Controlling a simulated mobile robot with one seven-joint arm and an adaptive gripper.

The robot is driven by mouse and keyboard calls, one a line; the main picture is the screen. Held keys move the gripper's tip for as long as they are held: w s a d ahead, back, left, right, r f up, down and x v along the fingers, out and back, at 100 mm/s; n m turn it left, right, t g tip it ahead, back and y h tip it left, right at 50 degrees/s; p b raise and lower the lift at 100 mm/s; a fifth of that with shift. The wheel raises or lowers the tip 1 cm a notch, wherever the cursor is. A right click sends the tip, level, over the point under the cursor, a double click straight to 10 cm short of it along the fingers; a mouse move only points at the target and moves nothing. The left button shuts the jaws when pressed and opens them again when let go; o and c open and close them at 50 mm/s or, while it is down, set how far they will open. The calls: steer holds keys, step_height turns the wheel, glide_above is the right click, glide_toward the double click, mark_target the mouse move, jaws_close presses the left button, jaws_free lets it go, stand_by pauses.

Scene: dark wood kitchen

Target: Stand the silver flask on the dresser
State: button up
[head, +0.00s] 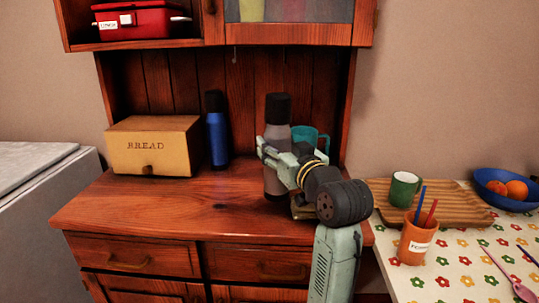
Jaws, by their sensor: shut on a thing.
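The silver flask (277,135), grey with a black cap, is upright over the right part of the dresser top (150,207). My gripper (275,163) is shut around the flask's middle, reaching in from the right front. The flask's lower end shows below the fingers, at or very near the wood; I cannot tell whether it touches. My gripper and wrist hide part of the flask's right side and the dresser top behind them.
A blue flask (217,135) and a bread box (154,147) stand at the back left. A teal mug (312,138) is close behind my gripper. The dresser's front left is clear. A flowered table with an orange cup (414,245) and wooden tray (447,208) adjoins at right.

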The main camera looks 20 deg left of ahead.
steer(key=shift+w+a, duration=0.3)
steer(key=shift+a, duration=0.2)
steer(key=shift+w+a, duration=0.25)
steer(key=shift+a, duration=0.2)
steer(key=shift+w+a+f, duration=0.1)
steer(key=shift+f, duration=0.1)
steer(key=shift+f+p, duration=0.35)
steer(key=shift+f, duration=1.25)
steer(key=shift+f, duration=0.15)
steer(key=o, duration=1.6)
steer(key=shift+o, duration=0.2)
